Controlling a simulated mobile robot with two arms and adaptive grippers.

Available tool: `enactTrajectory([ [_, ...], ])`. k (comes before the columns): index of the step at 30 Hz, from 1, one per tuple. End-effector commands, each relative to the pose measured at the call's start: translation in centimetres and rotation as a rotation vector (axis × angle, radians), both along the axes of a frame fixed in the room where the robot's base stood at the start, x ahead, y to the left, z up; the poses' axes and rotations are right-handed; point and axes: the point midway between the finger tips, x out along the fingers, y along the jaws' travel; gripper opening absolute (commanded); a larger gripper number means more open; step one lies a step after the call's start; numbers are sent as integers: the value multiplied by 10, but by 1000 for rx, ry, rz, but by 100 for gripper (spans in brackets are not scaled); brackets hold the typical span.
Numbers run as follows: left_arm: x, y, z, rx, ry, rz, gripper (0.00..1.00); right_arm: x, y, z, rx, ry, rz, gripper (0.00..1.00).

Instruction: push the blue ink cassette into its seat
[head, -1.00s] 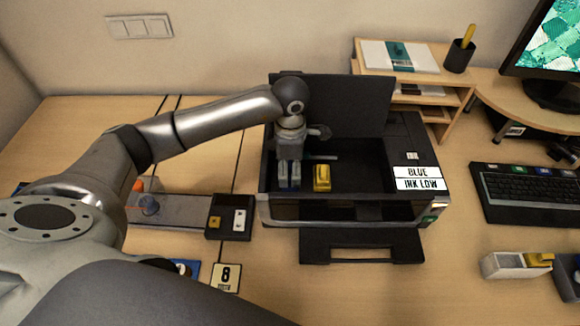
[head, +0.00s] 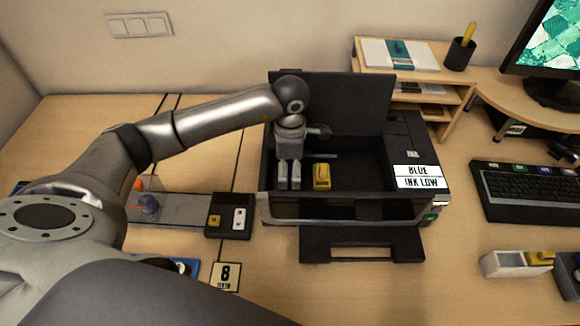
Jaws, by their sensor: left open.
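The open printer (head: 430,150) stands mid-table with its lid up and a label reading "BLUE INK LOW". My left gripper (head: 289,182) points down into the printer's open bay, on its left side. Its two pale fingers are open. A yellow cassette (head: 321,176) sits in the bay just right of the fingers, apart from them. I cannot make out the blue ink cassette; the gripper covers the spot at and behind its fingers. My right gripper is not in view.
A black box (head: 229,230) with a yellow and a white piece stands left of the printer. The printer's paper tray (head: 360,247) sticks out in front. A white holder (head: 503,265) with a yellow piece and a keyboard (head: 530,190) lie at right. Bare table lies between.

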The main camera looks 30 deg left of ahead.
Motion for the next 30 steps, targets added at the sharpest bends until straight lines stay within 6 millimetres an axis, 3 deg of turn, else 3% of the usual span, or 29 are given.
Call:
enactTrajectory([
  [8,2,1,12,0,-7,2,76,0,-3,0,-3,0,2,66],
  [21,0,0,98,1,-5,0,76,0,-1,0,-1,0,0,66],
  [30,-1,0,120,1,-2,1,76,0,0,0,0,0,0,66],
])
